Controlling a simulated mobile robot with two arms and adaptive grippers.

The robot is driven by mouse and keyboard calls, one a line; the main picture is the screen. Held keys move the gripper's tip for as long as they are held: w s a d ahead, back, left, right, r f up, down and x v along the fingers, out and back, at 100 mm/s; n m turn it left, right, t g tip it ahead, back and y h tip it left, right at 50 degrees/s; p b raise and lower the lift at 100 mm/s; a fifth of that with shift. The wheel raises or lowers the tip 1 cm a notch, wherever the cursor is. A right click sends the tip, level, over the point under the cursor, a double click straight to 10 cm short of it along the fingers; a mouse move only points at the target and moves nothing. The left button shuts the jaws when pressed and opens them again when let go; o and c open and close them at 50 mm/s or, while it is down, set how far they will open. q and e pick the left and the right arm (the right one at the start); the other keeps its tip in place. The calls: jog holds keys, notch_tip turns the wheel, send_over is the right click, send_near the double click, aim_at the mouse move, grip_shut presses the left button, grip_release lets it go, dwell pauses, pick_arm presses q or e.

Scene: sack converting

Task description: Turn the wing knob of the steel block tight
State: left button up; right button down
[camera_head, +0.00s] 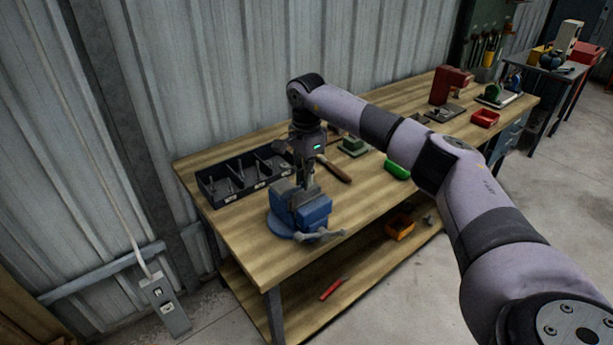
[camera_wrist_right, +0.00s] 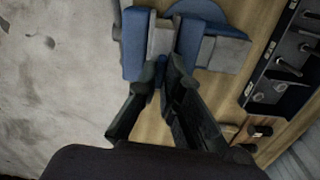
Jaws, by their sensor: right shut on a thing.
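A blue vise (camera_head: 312,212) stands at the near left end of the workbench; it also shows in the wrist view (camera_wrist_right: 133,45). A grey steel block (camera_wrist_right: 162,38) shows between blue parts of the vise in the wrist view. My right gripper (camera_head: 305,187) points down over the vise jaws. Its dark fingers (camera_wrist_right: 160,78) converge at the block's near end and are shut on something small. I take it to be the wing knob, but the fingers hide it, and its angle cannot be told. My left gripper is not in view.
A dark compartment tray (camera_head: 222,199) with metal parts lies left of the vise, near the wall. A hammer (camera_head: 334,170), a green bin (camera_head: 396,170) and a red press (camera_head: 449,85) are farther along the workbench (camera_head: 258,248). An orange bin (camera_head: 400,228) sits on the lower shelf.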

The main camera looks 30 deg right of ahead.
jog(key=m, duration=1.2)
jog(key=shift+r, duration=0.1)
jog(key=m, duration=0.5)
jog(key=shift+m, duration=0.4)
jog(key=shift+m+p, duration=0.4)
jog(key=shift+m, duration=2.1)
jog(key=c, duration=1.7)
grip_release()
notch_tip(320, 180, up, 12)
jog(key=shift+f, duration=0.1)
